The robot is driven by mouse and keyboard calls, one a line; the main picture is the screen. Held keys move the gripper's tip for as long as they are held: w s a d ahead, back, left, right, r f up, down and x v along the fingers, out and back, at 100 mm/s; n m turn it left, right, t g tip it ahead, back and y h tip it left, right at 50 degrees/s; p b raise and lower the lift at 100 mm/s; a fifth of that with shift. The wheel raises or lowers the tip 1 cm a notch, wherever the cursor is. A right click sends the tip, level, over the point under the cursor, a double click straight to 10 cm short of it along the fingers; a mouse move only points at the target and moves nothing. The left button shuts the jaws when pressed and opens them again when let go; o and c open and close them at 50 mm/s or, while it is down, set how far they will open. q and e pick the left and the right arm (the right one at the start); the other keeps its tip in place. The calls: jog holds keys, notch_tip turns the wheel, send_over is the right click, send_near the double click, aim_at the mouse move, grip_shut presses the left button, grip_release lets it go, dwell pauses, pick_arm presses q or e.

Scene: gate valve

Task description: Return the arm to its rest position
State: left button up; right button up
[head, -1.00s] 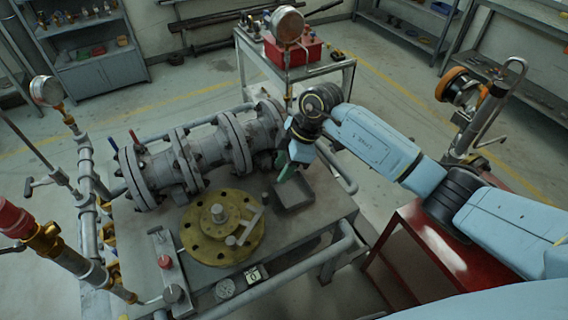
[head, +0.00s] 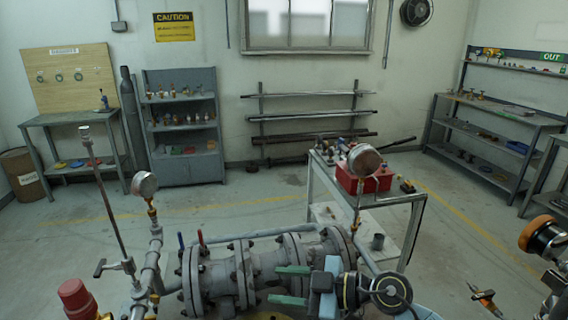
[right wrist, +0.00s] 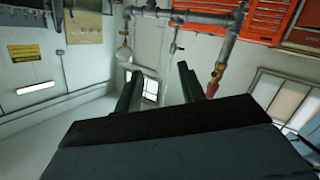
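My right gripper (head: 278,285) is at the bottom middle of the head view, its two green fingers pointing left and spread apart with nothing between them. It appears in front of the grey flanged valve pipe (head: 219,282) and hides part of it; I cannot tell how far apart they are. In the right wrist view the two fingers (right wrist: 159,90) also stand apart and empty. My left gripper is not in view.
A gauge (head: 364,161) on a stem rises just behind my right gripper. A cart (head: 400,200) carries a red toolbox (head: 365,178) beyond it. Another gauge (head: 144,184) and a red-capped fitting (head: 76,297) stand at left.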

notch_tip(320, 180, up, 6)
jog(key=d+m+t+y, duration=0.2)
jog(key=m+t, duration=0.1)
jog(key=t, duration=0.3)
jog(key=d+r+m+t+h, duration=0.1)
jog(key=d+m+t+h, duration=0.8)
jog(key=m, duration=0.1)
jog(key=s+d+f+m+g+h, duration=0.6)
jog(key=d+f+m+h, duration=0.1)
jog(key=d+f+h, duration=0.35)
jog(key=s+f+n+g+y, duration=0.15)
jog(key=s+f+g, duration=0.35)
jog(key=s, duration=0.5)
jog(key=s+f+n+g+y, duration=0.15)
jog(key=s+f+g, duration=0.35)
jog(key=s, duration=0.5)
notch_tip(320, 180, down, 32)
jog(key=s+g+b, duration=0.2)
jog(key=b, duration=0.5)
jog(key=s+d+f+b, duration=0.1)
jog(key=s+f+b, duration=0.1)
jog(key=s+f, duration=0.6)
jog(key=s+d+f+b, duration=0.1)
jog(key=s+f+b, duration=0.2)
jog(key=s+f, duration=0.5)
notch_tip(320, 180, down, 4)
jog(key=shift+d+f+n+g, duration=0.25)
jog(key=shift+d+n+g, duration=0.05)
jog(key=shift+d+g, duration=0.1)
